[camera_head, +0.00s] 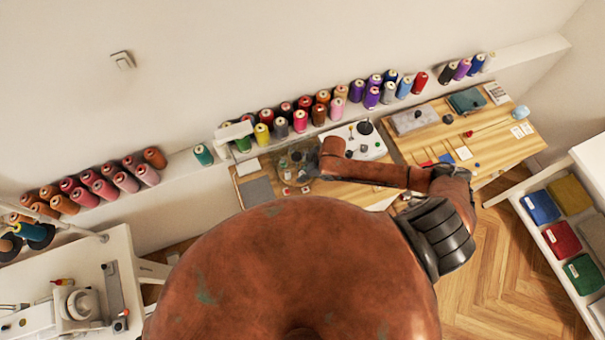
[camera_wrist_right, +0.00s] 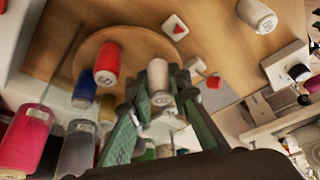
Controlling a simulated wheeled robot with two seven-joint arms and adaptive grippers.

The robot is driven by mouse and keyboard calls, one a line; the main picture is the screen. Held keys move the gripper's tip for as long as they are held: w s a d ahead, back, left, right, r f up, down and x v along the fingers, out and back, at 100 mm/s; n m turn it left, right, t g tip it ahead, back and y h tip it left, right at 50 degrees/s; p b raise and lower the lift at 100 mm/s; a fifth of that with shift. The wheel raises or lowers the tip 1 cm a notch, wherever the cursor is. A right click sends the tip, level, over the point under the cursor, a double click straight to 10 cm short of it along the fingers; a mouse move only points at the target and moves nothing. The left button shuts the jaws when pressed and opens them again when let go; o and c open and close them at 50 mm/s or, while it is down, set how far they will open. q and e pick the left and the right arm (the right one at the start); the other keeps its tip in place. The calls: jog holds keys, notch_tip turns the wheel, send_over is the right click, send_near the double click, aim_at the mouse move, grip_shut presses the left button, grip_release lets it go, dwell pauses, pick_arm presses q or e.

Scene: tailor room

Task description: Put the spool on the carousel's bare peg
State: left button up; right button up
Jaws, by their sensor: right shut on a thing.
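My right gripper (camera_head: 306,165) reaches over the near wooden table, small and partly hidden by its own arm in the head view. In the right wrist view its green fingers (camera_wrist_right: 162,98) are shut on a pale grey-white spool (camera_wrist_right: 158,78). The held spool appears in front of the round wooden carousel (camera_wrist_right: 140,38); whether it touches the carousel I cannot tell. A red spool (camera_wrist_right: 107,62) stands on the carousel and a blue spool (camera_wrist_right: 85,88) is at its left edge. I cannot make out a bare peg. My left gripper is not in view.
Large pink (camera_wrist_right: 24,138) and grey (camera_wrist_right: 77,148) thread cones stand close at the left in the wrist view. Another white spool (camera_wrist_right: 257,16) and a white block with a red mark (camera_wrist_right: 175,27) are on the table. A wall shelf (camera_head: 190,168) carries several cones.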

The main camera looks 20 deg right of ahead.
jog(key=shift+f, duration=0.15)
jog(key=shift+f, duration=0.5)
jog(key=o, duration=0.9)
jog(key=v, duration=1.2)
